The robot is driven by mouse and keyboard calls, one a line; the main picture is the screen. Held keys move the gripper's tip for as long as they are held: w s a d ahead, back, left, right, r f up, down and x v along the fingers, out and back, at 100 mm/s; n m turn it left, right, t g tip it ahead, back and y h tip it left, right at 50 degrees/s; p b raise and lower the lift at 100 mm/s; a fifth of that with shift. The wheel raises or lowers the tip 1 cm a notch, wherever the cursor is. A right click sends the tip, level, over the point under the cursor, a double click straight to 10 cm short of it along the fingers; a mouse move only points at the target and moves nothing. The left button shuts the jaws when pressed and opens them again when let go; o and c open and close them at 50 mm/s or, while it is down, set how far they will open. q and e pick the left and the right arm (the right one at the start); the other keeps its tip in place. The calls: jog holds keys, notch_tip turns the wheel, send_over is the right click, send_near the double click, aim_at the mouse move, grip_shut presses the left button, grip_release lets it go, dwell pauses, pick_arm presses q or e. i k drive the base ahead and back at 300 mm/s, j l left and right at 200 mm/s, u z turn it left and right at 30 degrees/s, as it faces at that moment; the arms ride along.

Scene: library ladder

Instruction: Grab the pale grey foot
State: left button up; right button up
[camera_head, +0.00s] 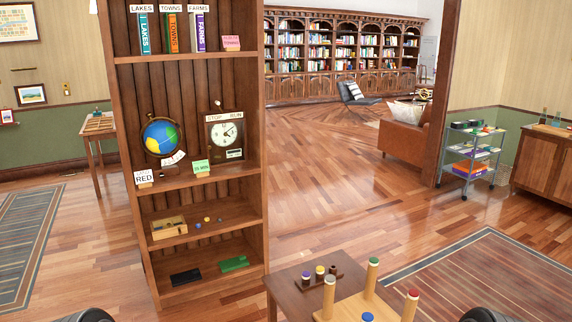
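An upturned light wood piece (350,305) stands on a brown table at the bottom centre, its legs pointing up. The leg at its left ends in a pale grey foot (330,278). The other legs end in a green foot (374,261), a red foot (413,293) and a blue foot (367,317). The lower part of the piece is cut off by the picture's edge. Neither gripper's fingers show. Only dark rounded parts of mine show at the bottom left and bottom right corners, well apart from the pale grey foot.
A dark rack (320,279) with small capped pegs stands behind the pale grey foot on the brown table (284,291). A tall wooden bookcase (190,190) with a globe and clock rises at the left. Open wooden floor (330,215) lies beyond the table.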

aim_at(330, 279)
jog(key=i+j, duration=0.35)
jog(key=i+j+z, duration=0.1)
jog(key=z, duration=1.45)
